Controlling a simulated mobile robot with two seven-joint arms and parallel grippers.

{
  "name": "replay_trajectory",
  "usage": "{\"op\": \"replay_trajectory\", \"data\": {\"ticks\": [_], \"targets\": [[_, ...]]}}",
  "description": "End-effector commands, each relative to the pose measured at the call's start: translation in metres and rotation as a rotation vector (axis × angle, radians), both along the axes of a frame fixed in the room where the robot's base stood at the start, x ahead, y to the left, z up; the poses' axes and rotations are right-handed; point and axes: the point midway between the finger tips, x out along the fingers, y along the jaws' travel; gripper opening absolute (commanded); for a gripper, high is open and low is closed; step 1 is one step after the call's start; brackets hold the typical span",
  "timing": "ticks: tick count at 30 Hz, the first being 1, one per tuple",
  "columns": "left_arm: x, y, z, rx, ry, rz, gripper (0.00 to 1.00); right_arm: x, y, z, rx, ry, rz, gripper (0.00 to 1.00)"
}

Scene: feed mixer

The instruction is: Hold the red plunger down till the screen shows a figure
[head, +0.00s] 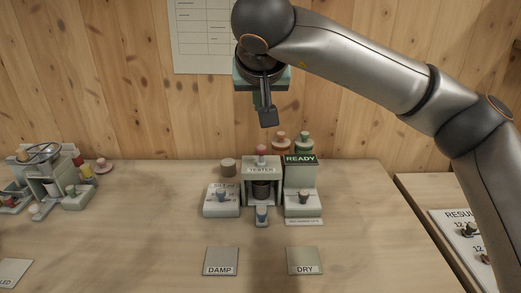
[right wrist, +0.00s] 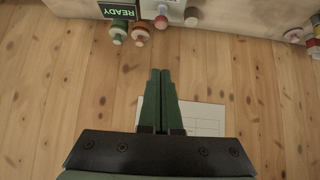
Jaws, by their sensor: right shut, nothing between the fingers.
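The tester (head: 261,169) stands in the middle of the table, with the red plunger (head: 261,150) upright on its top. The plunger's round top also shows in the right wrist view (right wrist: 161,21). To its right the dark screen (head: 300,159) reads READY in green; it appears turned over in the right wrist view (right wrist: 118,12). My right gripper (head: 268,123) is shut and empty, above the plunger and apart from it. In the right wrist view its green fingers (right wrist: 161,72) are together. My left gripper is not in view.
Grey and pale blocks with small knobs flank the tester, with several knobbed pieces (head: 303,142) behind the screen. A DAMP plate (head: 220,262) and a DRY plate (head: 304,261) lie in front. Another apparatus (head: 45,175) stands at left. A results board (head: 462,240) lies at right.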

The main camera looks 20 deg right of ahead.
Motion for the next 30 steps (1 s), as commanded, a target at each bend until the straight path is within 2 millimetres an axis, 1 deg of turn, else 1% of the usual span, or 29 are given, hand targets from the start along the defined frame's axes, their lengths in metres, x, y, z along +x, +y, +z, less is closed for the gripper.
{"op": "replay_trajectory", "data": {"ticks": [1, 12, 17, 20, 30], "targets": [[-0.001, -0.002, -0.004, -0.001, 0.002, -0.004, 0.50, 0.000, 0.000, -0.005, 0.000, 0.000, 0.000, 0.00], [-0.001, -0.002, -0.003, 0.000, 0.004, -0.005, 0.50, 0.000, 0.000, -0.004, 0.000, 0.001, 0.000, 0.00], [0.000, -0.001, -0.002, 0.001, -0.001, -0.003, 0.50, 0.006, -0.002, -0.010, 0.002, 0.003, -0.001, 0.00], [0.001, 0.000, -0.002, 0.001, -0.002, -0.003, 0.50, 0.015, -0.005, -0.021, 0.001, 0.005, -0.002, 0.00], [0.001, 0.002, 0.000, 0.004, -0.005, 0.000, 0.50, 0.064, -0.019, -0.072, 0.001, 0.006, -0.002, 0.00]]}}
